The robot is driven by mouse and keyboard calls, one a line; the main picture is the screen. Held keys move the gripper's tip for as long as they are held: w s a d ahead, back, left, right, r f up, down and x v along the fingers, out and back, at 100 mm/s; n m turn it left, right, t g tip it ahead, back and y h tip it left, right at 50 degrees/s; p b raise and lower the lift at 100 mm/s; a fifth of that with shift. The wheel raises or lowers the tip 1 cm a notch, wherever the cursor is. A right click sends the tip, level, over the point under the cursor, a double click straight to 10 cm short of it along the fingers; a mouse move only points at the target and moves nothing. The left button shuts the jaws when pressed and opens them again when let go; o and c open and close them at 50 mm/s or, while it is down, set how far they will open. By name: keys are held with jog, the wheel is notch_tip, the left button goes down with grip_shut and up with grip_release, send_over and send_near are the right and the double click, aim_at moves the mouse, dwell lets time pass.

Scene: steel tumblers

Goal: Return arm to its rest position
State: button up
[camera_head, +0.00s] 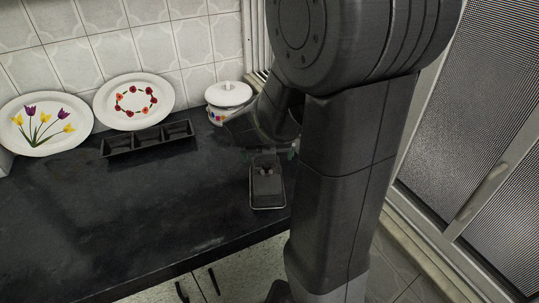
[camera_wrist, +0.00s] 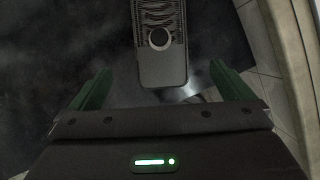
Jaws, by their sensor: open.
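My gripper (camera_head: 268,154) is over the right end of the dark counter, with my arm's large dark links hiding much of the right-hand side in the head view. In the wrist view my gripper (camera_wrist: 160,70) has its two green fingers spread wide, with nothing held between them. A grey oblong object (camera_head: 267,190) with a rounded end lies on the counter below the gripper. It also shows in the wrist view (camera_wrist: 163,70), with a dark round knob and a slotted upper part. I cannot tell how far it is below the fingers. I see no steel tumbler clearly.
A white lidded pot (camera_head: 229,94) stands close left of my arm. A dark sectioned tray (camera_head: 147,139) and two decorated plates, one with tulips (camera_head: 45,125) and one with red flowers (camera_head: 133,101), are along the tiled wall. The counter's front left (camera_head: 110,225) is clear.

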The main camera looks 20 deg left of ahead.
aim_at(267, 168)
jog(key=shift+r, duration=0.1)
dwell(0.3)
jog(key=b+x, duration=0.3)
jog(key=x, duration=1.1)
jog(key=shift+r, duration=0.25)
jog(key=shift+s, duration=0.1)
jog(key=shift+r, duration=0.1)
